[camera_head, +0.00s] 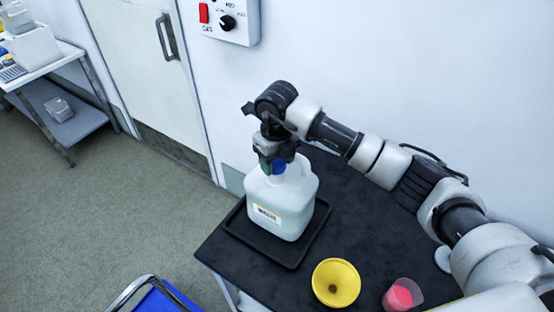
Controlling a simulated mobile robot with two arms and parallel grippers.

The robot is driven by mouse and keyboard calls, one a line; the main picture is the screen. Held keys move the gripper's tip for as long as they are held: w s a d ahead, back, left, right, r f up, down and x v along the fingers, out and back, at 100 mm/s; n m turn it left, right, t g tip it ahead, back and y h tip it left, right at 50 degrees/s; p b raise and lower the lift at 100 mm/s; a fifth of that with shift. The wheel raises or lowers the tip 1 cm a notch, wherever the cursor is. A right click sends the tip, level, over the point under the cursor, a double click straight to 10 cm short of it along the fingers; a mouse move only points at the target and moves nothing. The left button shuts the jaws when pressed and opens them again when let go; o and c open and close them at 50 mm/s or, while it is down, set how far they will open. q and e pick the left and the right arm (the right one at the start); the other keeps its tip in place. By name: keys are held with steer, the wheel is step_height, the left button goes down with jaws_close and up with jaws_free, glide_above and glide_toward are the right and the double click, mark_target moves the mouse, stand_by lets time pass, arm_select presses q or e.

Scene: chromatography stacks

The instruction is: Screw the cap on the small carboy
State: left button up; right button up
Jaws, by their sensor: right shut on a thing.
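The small carboy (284,205), a whitish translucent jug with a label on its front, stands upright in a black tray (242,233) on a dark table. My right gripper (275,160) points down over the carboy's mouth. It is shut on the blue cap (279,166), which sits at the top of the neck. The gripper hides much of the cap and neck, so I cannot tell how far the cap is threaded. My left gripper is not in view.
A yellow funnel (336,283) and a beaker with pink contents (402,295) stand near the table's front edge. A wall control box (230,20) and a door are behind; a white cart (50,62) is far left.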

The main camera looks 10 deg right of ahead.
stand_by(0.8)
steer(key=shift+f+b, duration=0.25)
steer(key=shift+b, duration=0.15)
steer(key=shift+f+b, duration=0.7)
steer(key=shift+f, duration=0.1)
steer(key=shift+f, duration=0.15)
steer(key=shift+f+b, duration=0.4)
steer(key=shift+b, duration=0.05)
steer(key=o, duration=1)
steer(key=shift+c, duration=0.5)
steer(key=c, duration=1)
